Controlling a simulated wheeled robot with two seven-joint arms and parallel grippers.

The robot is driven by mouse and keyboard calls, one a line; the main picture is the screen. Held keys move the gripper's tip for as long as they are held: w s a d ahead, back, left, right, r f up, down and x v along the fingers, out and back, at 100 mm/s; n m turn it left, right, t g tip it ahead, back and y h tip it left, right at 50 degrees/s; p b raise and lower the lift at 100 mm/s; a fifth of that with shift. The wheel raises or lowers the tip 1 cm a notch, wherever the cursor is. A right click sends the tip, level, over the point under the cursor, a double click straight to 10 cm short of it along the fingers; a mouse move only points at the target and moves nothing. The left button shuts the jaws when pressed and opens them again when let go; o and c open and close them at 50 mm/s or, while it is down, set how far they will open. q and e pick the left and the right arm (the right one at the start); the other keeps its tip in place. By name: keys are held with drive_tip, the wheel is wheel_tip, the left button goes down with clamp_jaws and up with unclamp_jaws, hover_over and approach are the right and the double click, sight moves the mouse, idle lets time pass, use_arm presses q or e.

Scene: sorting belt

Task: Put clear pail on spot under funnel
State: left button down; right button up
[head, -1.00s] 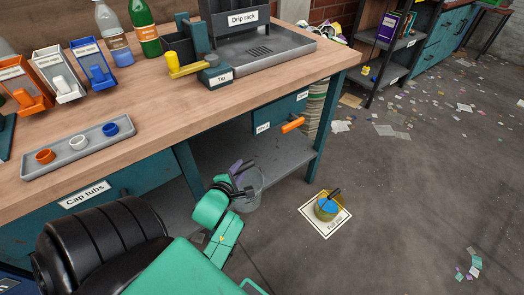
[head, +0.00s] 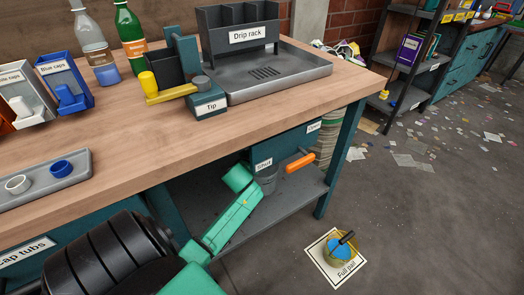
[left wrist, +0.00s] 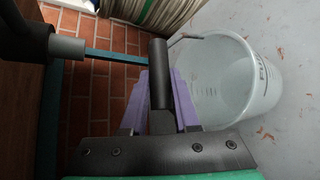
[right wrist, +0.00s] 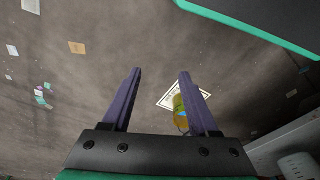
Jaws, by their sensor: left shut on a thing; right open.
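The clear pail (left wrist: 235,85) shows large in the left wrist view, beside my left gripper (left wrist: 158,105). The gripper's purple fingers are shut on the dark grip of the pail's handle (left wrist: 158,60). I cannot tell whether the pail touches the surface below. My right gripper (right wrist: 157,95) is open and empty in the right wrist view. I cannot make out the funnel or its spot.
An orange lever (head: 300,163) sticks out by the "Shut" and "Open" labels under the bench (head: 130,140). The lower shelf (head: 290,195) has bare room. A bench leg (head: 343,160) stands to the right.

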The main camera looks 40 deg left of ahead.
use_arm(q)
drive_tip(key=w+f+b, duration=0.1)
drive_tip(key=w+a+f+b, duration=0.1)
drive_tip(key=w+f, duration=0.1)
drive_tip(key=shift+w+a+f, duration=0.1)
drive_tip(key=shift+a+f, duration=0.1)
drive_tip(key=shift+f, duration=0.05)
use_arm(e)
wheel_tip(320, 180, up, 7)
drive_tip(key=shift+s+a, duration=0.3)
drive_tip(key=shift+s, duration=0.1)
use_arm(q)
drive_tip(key=shift+f+b, duration=0.1)
drive_tip(key=shift+b, duration=0.2)
drive_tip(key=c, duration=1)
unclamp_jaws()
drive_tip(key=o, duration=0.3)
drive_tip(key=shift+o, duration=0.2)
use_arm(e)
drive_tip(key=shift+w+a, duration=0.1)
drive_tip(key=shift+a, duration=0.05)
